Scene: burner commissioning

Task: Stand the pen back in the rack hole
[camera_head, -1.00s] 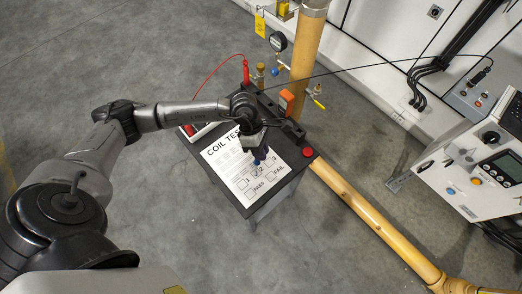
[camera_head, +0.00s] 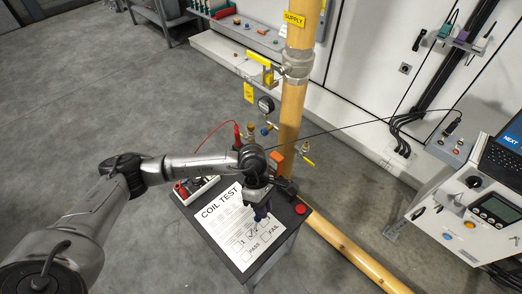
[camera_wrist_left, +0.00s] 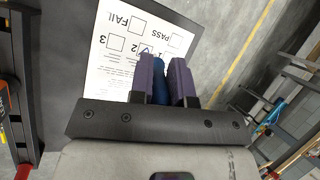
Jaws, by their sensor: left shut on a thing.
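My left gripper (camera_head: 261,213) is over the COIL TEST sheet (camera_head: 222,213) on the small dark table. In the left wrist view its purple fingers (camera_wrist_left: 163,80) are shut on a blue pen (camera_wrist_left: 160,82). The pen is mostly hidden between the fingers, and I cannot tell if its tip touches the paper. A blue mark shows at box 2 of the sheet in the left wrist view. My right gripper is not in view.
A yellow vertical pipe (camera_head: 293,110) with a valve and gauge stands behind the table. A black cable crosses from the table to a control box (camera_head: 456,148). A console (camera_head: 480,205) stands at right.

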